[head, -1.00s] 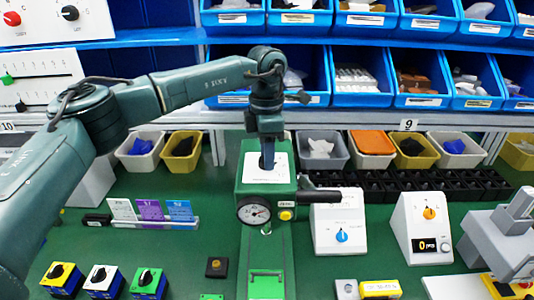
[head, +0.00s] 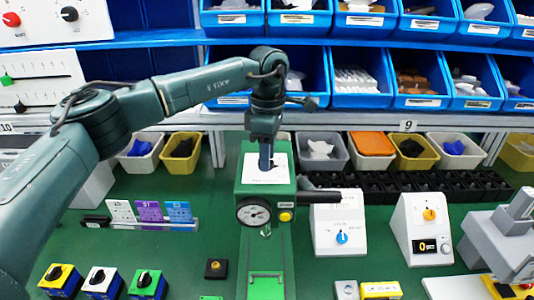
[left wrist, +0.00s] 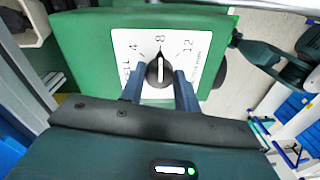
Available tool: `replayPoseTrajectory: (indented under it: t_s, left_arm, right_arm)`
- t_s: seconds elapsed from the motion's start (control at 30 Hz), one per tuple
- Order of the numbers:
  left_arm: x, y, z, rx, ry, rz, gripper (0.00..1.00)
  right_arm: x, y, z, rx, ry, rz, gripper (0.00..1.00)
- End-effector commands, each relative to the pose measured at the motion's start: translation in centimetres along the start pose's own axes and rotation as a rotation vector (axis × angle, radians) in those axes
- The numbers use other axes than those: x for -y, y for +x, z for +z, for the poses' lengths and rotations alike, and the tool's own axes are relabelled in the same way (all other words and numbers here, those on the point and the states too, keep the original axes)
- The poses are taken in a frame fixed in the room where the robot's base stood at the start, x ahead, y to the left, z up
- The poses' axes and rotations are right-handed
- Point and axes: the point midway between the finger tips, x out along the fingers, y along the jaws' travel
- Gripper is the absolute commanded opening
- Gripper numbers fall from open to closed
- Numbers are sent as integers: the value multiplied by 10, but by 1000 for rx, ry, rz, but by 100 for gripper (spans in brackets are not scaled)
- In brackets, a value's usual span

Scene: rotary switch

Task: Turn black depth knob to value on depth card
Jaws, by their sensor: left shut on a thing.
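The black depth knob (left wrist: 160,71) sits on a white dial plate (left wrist: 205,50) marked 4, 8 and 12, seen in the left wrist view. Its white pointer line is close to the 8. My left gripper (left wrist: 160,85) is shut on the knob, one finger on each side. In the head view my left gripper (head: 266,160) comes down onto the white plate (head: 252,172) on top of the green machine (head: 240,185), hiding the knob. White, purple and blue cards (head: 150,211) stand in a holder at left; their print is too small to read. My right gripper is not in view.
A round gauge (head: 254,212) and yellow button (head: 285,216) are on the machine's front. A black handle (head: 320,195) sticks out right. White boxes with a blue knob (head: 342,237) and orange knob (head: 430,214) stand further right. Bins line the back.

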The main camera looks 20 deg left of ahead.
Motion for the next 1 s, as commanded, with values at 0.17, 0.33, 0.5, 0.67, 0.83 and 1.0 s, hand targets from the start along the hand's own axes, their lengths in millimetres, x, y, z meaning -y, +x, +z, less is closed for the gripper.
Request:
replayPoseTrajectory:
  t_s: [0.17,0.33,0.5,0.67,0.83,1.0]
  left_arm:
    - [0,-1,0,2,-1,1,9]
    - [0,-1,0,1,-1,1,46]
    - [0,0,0,1,-2,1,53]
    - [0,-1,0,1,-2,1,53]
    - [-1,-14,0,2,-3,5,53]
    - [-1,-48,1,3,-3,6,53]
  right_arm:
    - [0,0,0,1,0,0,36]
    - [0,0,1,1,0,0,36]
    - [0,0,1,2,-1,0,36]
    - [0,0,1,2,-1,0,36]
    - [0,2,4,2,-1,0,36]
    - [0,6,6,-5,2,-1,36]
